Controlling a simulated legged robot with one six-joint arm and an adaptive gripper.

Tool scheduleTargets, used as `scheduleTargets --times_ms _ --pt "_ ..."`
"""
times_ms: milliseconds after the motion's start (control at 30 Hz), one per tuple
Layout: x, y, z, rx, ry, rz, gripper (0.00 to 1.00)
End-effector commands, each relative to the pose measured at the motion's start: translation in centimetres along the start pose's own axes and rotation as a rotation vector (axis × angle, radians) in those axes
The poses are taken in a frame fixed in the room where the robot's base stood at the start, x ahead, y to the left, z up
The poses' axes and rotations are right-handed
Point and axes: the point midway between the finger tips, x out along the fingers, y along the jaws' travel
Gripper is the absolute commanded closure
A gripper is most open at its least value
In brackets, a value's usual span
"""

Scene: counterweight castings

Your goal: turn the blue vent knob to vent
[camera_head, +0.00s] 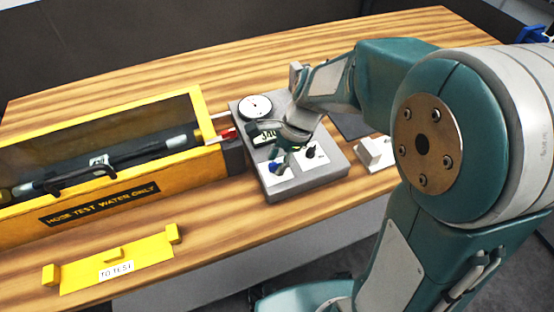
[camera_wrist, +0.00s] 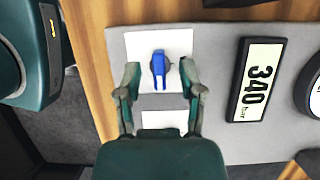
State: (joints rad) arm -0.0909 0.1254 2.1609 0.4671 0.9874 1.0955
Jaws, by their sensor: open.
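The blue vent knob (camera_wrist: 159,66) stands on a white plate (camera_wrist: 180,42) on the grey panel. Its long handle runs up and down in the wrist view. My gripper (camera_wrist: 160,84) is open, one finger on either side of the knob's lower part in that view, with a visible gap on each side. In the head view the blue knob (camera_head: 275,168) is at the front left of the grey box (camera_head: 305,184), under my gripper (camera_head: 288,152). Vent markings are not readable.
A black knob (camera_head: 311,151) sits beside the blue one. The box also carries a display (camera_wrist: 258,80) reading 340 bar and a round gauge (camera_head: 255,106). A yellow hose case (camera_head: 150,195) adjoins it left; a white block (camera_head: 374,153) is right. A yellow "TO TEST" bracket (camera_head: 140,252) lies in front.

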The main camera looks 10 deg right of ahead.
Motion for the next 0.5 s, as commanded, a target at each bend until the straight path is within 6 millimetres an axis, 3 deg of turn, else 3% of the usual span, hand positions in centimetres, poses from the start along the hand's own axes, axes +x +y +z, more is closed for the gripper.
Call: scheduleTargets --times_ms 267,300,400,500 --pt "0.31 -0.02 0.01 -0.001 0.000 -0.001 0.50" --pt "0.30 -0.02 0.02 -0.001 0.000 -0.001 0.54" --pt "0.29 -0.02 0.01 -0.001 0.000 -0.001 0.99" --pt "0.28 -0.03 0.01 -0.001 0.000 -0.002 1.00"
